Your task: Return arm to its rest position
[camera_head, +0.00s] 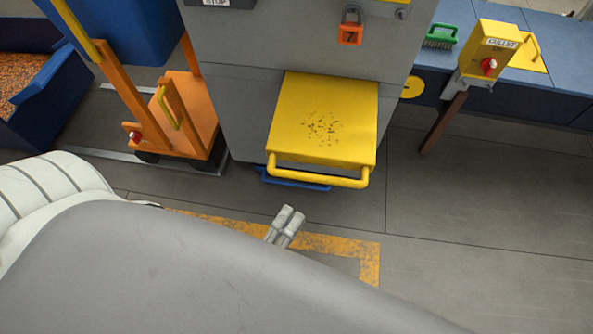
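My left gripper (288,222) shows in the head view just below the yellow drawer front, above the floor. Its two light grey fingers lie side by side, close together, with nothing seen between them. The rest of the gripper is hidden behind a large grey part of my own body. White ribbed links of my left arm (50,190) come in from the left edge. My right gripper is not in view. No bottles show.
A grey cabinet (232,100) stands ahead with a yellow handled flap (300,145) jutting out. An orange trolley (190,100) is to its left. A blue bench (560,90) with a yellow box (490,45) on a post is at right. The floor (480,210) at right is clear.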

